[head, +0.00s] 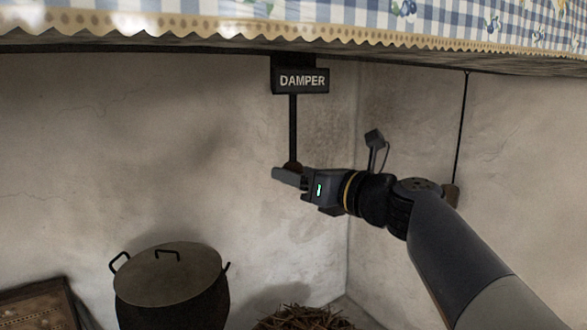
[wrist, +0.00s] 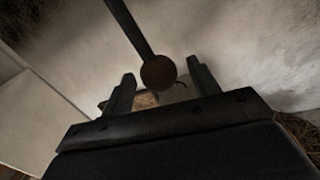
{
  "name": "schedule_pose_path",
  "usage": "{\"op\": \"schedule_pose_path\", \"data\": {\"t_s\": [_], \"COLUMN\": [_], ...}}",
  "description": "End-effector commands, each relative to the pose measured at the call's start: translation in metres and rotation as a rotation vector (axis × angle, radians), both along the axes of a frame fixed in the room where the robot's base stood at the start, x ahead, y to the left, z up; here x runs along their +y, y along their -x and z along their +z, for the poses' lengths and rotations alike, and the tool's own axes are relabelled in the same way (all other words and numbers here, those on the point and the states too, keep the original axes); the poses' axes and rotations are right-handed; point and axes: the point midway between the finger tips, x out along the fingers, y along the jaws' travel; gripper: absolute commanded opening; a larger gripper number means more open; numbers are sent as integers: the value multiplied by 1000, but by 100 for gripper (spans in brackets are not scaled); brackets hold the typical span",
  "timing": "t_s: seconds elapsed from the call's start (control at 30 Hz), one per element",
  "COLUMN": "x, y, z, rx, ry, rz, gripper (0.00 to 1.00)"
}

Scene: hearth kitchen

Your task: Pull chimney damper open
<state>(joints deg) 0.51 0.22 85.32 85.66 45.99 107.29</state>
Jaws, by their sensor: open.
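The chimney damper is a dark rod (head: 293,130) hanging from a black plate marked DAMPER (head: 302,81) on the back wall. The rod also shows in the wrist view (wrist: 130,28), ending in a round brown knob (wrist: 158,73). My gripper (head: 287,177) is at the rod's lower end in the head view and hides most of the knob. In the wrist view the knob appears between the two open fingers, with a gap on each side. I cannot tell how deep between the fingers it sits.
A lidded dark pot (head: 172,285) stands at the lower left, beside a wooden box (head: 45,305). A heap of twigs (head: 303,318) lies below my gripper. A checked cloth valance (head: 270,22) hangs across the top. A thin cord (head: 461,125) hangs on the right wall.

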Motion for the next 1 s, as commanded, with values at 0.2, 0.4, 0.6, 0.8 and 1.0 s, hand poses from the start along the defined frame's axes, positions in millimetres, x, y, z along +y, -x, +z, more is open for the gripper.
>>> {"op": "schedule_pose_path", "data": {"t_s": [0.2,0.4,0.6,0.8,1.0], "x": [12,13,12,12,12], "y": [-11,-12,-12,-12,-12], "z": [0,0,0,0,0], "rx": [1,0,0,0,0], "ry": [0,0,0,0,0], "rz": [1,0,0,0,0], "gripper": [58,58,48,31,15]}}
